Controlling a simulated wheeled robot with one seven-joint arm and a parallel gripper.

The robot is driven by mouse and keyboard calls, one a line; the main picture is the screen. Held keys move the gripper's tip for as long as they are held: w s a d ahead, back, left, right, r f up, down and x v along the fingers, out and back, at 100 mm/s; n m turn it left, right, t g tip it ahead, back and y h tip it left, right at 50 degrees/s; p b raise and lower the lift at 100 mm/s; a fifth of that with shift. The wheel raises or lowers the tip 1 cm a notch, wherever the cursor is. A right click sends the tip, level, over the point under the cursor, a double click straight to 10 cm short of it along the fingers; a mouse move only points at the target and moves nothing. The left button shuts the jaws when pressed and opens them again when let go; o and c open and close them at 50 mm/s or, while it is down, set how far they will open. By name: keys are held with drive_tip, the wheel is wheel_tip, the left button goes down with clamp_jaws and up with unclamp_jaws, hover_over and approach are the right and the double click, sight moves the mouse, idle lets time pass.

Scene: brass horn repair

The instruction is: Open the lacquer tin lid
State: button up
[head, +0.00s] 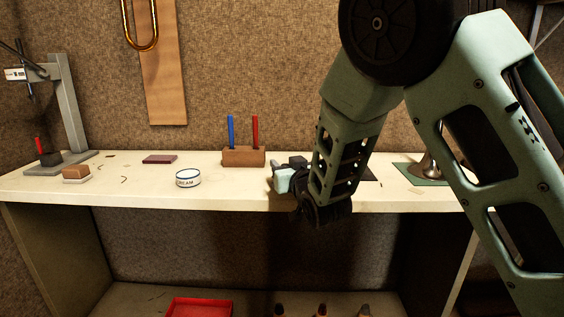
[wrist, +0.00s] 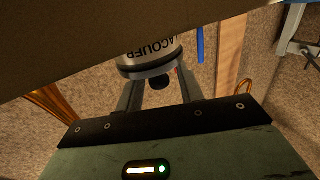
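The lacquer tin (wrist: 152,54) shows at the top middle of the wrist view, a pale can with dark "LACQUER" lettering, partly cut off by a brown surface. Its grey rim, apparently the lid (wrist: 150,66), faces my gripper. The two fingers of my gripper (wrist: 156,82) reach toward the rim, one on each side. Their tips meet the rim's edges in the picture, but I cannot tell whether they press on it. In the head view my arm comes down over the bench, and I cannot make out the tin there.
A grey stand (head: 68,105) is at left. A red tray (head: 200,308) lies below.

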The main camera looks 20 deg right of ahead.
clamp_jaws()
drive_tip(key=shift+r+p, duration=0.15)
drive_tip(key=shift+p, duration=0.15)
